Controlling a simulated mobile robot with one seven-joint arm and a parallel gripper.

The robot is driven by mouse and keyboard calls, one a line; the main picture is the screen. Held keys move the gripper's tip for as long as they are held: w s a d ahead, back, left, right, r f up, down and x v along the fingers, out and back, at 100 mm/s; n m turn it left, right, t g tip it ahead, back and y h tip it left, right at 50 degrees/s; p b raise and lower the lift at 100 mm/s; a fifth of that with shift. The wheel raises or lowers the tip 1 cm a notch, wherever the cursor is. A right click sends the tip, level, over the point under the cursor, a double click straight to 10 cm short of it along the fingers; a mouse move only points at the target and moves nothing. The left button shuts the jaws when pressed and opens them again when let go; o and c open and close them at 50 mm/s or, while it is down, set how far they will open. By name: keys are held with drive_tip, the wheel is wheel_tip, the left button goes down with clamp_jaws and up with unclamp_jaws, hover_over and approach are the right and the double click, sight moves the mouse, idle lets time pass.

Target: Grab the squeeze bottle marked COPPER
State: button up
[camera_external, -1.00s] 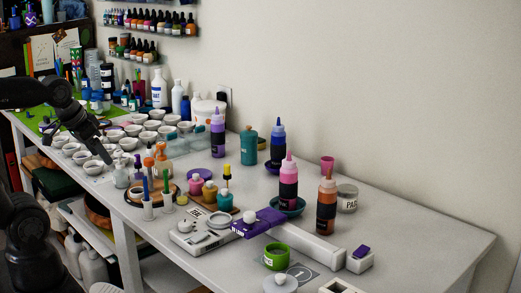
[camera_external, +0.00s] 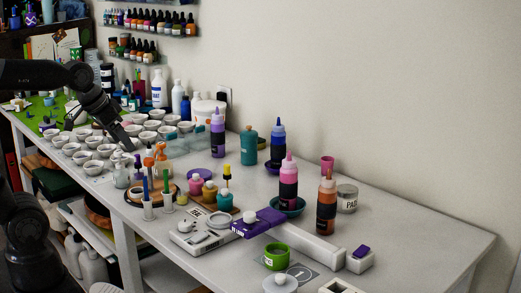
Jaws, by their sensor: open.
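Several squeeze bottles with dark label bands stand upright on the white table. The orange-brown one (camera_external: 326,205) is at the right front and has the copper-like colour; its lettering is too small to read. A pink bottle (camera_external: 288,185) stands just left of it. A blue one (camera_external: 278,145) and a purple one (camera_external: 217,138) stand further back. My gripper (camera_external: 129,147) is at the left, over the white cups and far from the orange-brown bottle. It points down and to the right, is open, and shows nothing held. Its fingertips are small and dark here.
Many white cups (camera_external: 88,142) fill the table's left end. The table's right end is clear.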

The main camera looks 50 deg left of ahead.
drive_tip(key=w+d+r+m+h, duration=0.1)
drive_tip(key=w+d, duration=0.3)
drive_tip(key=w, duration=0.2)
drive_tip(key=w+d+r+m, duration=0.1)
drive_tip(key=w+d, duration=0.2)
drive_tip(key=w, duration=0.3)
drive_tip(key=m+h, duration=0.2)
drive_tip(key=m, duration=0.2)
approach(323, 201)
drive_tip(key=w+a, duration=0.2)
drive_tip(key=shift+s+d+x, duration=0.1)
drive_tip(key=shift+s+x, duration=0.05)
drive_tip(key=shift+x, duration=1.65)
drive_tip(key=shift+s+d+x, duration=0.1)
drive_tip(key=shift+s+x, duration=0.1)
drive_tip(key=shift+x, duration=1.6)
drive_tip(key=shift+s+d+x, duration=0.1)
drive_tip(key=shift+s+x, duration=0.05)
drive_tip(key=shift+x, duration=1.7)
drive_tip(key=shift+f, duration=0.15)
drive_tip(key=c, duration=1.2)
